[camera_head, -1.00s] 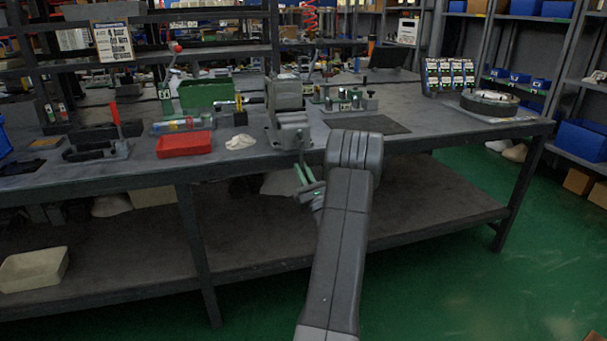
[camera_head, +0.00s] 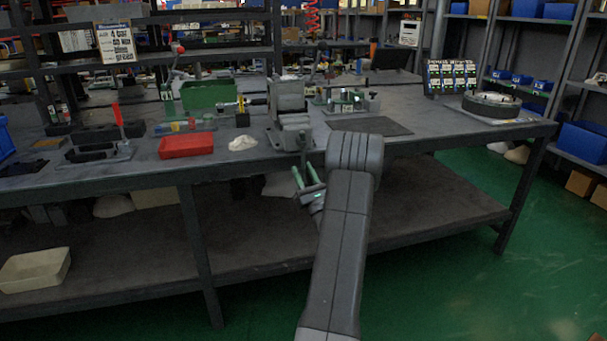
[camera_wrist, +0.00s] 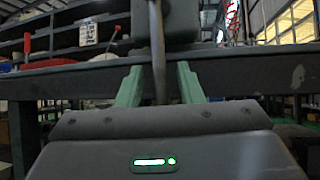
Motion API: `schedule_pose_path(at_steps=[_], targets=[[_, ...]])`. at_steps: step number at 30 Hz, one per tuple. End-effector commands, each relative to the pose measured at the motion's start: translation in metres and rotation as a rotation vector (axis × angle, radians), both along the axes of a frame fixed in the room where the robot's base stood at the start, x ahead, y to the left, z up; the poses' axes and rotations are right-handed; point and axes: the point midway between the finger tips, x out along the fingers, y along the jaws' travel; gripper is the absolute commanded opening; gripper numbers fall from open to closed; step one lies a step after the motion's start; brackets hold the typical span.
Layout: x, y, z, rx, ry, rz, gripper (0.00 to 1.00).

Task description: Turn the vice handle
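The grey vice (camera_head: 287,103) stands at the front edge of the workbench. Its handle (camera_head: 303,156), a thin upright bar, hangs at the vice's front, and its lower end lies close to my gripper in the head view. My gripper (camera_head: 302,168) is just below and in front of the bench edge, its two green fingers pointing up. In the wrist view the handle bar (camera_wrist: 158,50) runs between the fingers of my gripper (camera_wrist: 158,72), with a gap on each side. The fingers are apart and do not appear to press on the bar.
The workbench (camera_head: 455,133) has a red tray (camera_head: 186,145), a white cloth-like lump (camera_head: 242,143) and a green bin (camera_head: 208,95) left of the vice. A dark mat (camera_head: 369,126) lies to the right. A lower shelf (camera_head: 430,222) runs underneath.

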Motion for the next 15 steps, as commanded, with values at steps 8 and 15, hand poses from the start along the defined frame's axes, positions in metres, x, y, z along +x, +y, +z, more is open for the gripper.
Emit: schedule_pose_path(at_steps=[8,15], targets=[[-0.025,-0.016,-0.022,0.000,0.006,-0.003,0.33],[-0.063,-0.039,-0.055,0.002,0.007,-0.002,0.33]])
